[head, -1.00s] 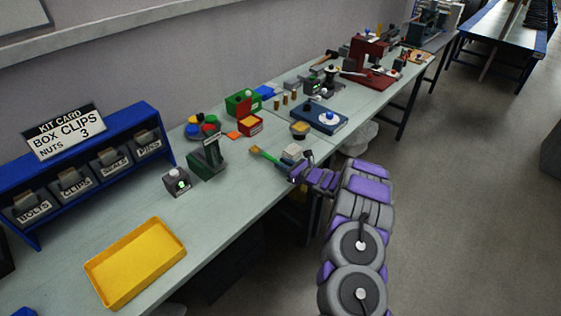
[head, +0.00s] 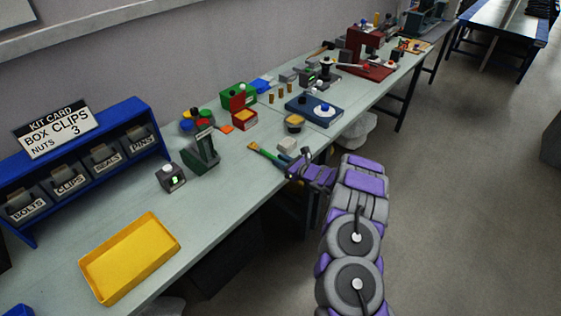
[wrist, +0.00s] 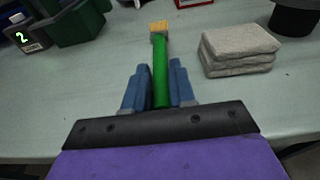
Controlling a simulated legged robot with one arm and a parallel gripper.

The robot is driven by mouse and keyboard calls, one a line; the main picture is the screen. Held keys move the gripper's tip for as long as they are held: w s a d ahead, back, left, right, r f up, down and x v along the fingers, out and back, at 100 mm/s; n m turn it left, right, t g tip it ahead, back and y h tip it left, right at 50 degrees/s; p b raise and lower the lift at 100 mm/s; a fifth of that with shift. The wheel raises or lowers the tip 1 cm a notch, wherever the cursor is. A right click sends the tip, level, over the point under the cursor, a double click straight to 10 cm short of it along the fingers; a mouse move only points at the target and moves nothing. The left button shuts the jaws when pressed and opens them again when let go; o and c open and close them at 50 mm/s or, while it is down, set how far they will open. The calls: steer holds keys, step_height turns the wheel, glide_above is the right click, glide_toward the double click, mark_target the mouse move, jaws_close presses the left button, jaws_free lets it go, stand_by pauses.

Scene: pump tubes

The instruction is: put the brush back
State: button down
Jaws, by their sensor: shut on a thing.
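The brush (head: 265,155) has a green handle and a tan bristle head. In the head view it is at the table's front edge, pointing to the back left. My gripper (head: 294,172) is at its handle end. In the wrist view the handle of the brush (wrist: 160,78) runs between the two blue fingers of my gripper (wrist: 157,88), which is shut on it. The bristle end points away from me. The handle's near end is hidden by the gripper. I cannot tell whether the brush touches the table.
A stack of grey pads (head: 287,146) lies just right of the brush. A dark green stand (head: 202,152) and a small grey box with a lit display (head: 172,177) stand to the left. A yellow tray (head: 131,256) lies nearer. Bare tabletop lies between the stand and the brush.

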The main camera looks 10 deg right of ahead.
steer(key=shift+a+f, duration=0.2)
steer(key=shift+a, duration=0.15)
steer(key=c, duration=1.2)
jaws_free()
steer(key=shift+a, duration=0.3)
steer(key=o, duration=0.3)
steer(key=shift+d, duration=0.1)
steer(key=shift+o, duration=0.2)
steer(key=shift+s+d+r, duration=0.1)
steer(key=shift+s+d, duration=0.05)
steer(key=shift+d, duration=0.3)
steer(key=p+v, duration=0.3)
steer(key=v, duration=1.4)
